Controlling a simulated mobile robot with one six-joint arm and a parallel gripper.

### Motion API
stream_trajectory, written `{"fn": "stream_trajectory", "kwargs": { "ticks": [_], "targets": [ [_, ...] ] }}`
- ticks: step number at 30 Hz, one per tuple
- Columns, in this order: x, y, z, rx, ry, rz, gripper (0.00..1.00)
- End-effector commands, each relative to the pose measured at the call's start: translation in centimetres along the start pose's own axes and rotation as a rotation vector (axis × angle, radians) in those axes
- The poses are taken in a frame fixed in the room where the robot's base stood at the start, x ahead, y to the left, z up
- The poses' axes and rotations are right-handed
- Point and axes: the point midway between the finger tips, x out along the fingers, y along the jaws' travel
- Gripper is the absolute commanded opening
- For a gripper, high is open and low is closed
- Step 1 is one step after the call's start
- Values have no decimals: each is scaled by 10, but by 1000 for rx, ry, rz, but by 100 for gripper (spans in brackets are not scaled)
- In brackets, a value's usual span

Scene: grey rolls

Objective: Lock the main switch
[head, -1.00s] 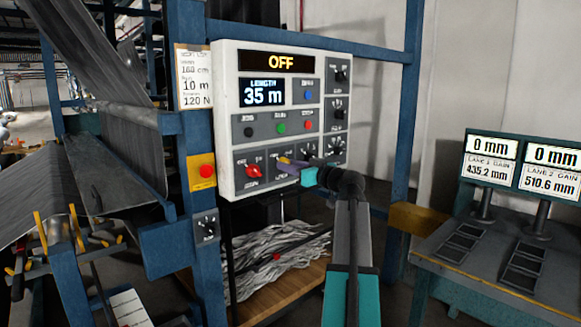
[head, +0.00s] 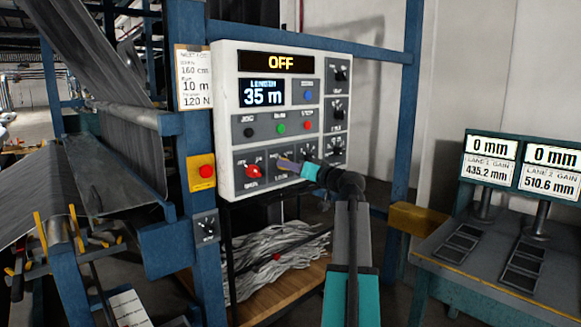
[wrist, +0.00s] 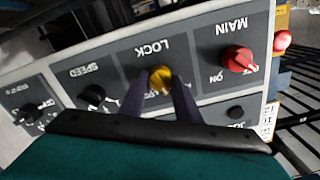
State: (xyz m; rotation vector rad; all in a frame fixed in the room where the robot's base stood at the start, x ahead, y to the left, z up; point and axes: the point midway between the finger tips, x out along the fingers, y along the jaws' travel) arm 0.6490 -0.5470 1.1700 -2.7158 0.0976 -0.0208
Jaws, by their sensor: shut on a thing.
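The white control panel (head: 228,75) shows OFF on its top display. The red MAIN switch (head: 254,171) is at the panel's lower left; it also shows in the wrist view (wrist: 238,59), upside down. Beside it in the wrist view is the yellow knob (wrist: 160,79) under the label LOCK. My gripper (wrist: 159,88) has its two dark fingers on either side of this yellow knob and is shut on it. In the head view my gripper (head: 284,164) reaches the panel just right of the red switch and largely hides the yellow knob.
Black dials, including SPEED (wrist: 93,97), sit next to the lock knob. A red button on a yellow plate (head: 205,171) is on the blue post left of the panel. A bench with two displays (head: 549,155) stands at the right.

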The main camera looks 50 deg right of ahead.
Motion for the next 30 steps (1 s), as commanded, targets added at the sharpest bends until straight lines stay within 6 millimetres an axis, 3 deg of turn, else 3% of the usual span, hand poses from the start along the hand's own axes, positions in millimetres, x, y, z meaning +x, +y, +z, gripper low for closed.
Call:
{"fn": "stream_trajectory", "kwargs": {
  "ticks": [30],
  "targets": [
    [0,-2,-2,945,-1,0,7]
  ]
}}
